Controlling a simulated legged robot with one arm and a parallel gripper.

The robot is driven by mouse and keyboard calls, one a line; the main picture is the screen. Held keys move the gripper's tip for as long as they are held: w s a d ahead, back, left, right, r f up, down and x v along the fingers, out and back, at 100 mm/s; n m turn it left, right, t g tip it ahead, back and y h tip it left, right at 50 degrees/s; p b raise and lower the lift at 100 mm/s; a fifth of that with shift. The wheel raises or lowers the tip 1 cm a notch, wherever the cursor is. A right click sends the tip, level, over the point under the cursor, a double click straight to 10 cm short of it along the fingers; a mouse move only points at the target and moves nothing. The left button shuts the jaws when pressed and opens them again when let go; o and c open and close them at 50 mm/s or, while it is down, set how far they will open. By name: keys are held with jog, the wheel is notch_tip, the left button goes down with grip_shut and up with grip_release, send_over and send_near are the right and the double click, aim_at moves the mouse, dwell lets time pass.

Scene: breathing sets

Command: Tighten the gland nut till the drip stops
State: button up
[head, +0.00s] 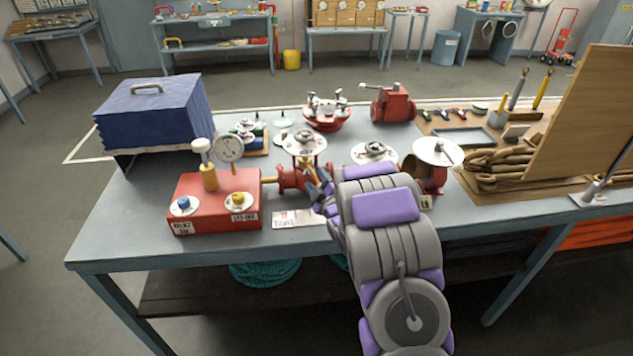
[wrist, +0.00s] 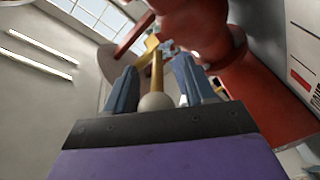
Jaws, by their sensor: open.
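A red valve (head: 290,179) with a pale handwheel (head: 303,143) stands on the bench, joined to a red pump box (head: 208,203). My gripper (head: 322,187) is at the valve's right side, below the handwheel. In the wrist view my gripper (wrist: 157,78) is open, its two blue-grey fingers either side of a brass rod (wrist: 157,72) with a pale ball end. A yellow brass piece (wrist: 152,43) sits at the rod's far end, beside the red valve body (wrist: 200,40). I cannot tell whether the fingers touch the rod. No drip can be made out.
A pressure gauge (head: 229,149) and two knobs are on the pump box. A white card (head: 297,218) lies at the front edge. A blue case (head: 152,112) stands back left. Another red valve with a white disc (head: 438,152) is right of my arm. Tools and hose fill the right side.

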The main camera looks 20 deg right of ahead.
jog(key=s+p, duration=1.4)
jog(key=s, duration=0.3)
jog(key=shift+s+p, duration=0.15)
jog(key=shift+p, duration=0.25)
jog(key=shift+o, duration=0.2)
dwell(0.8)
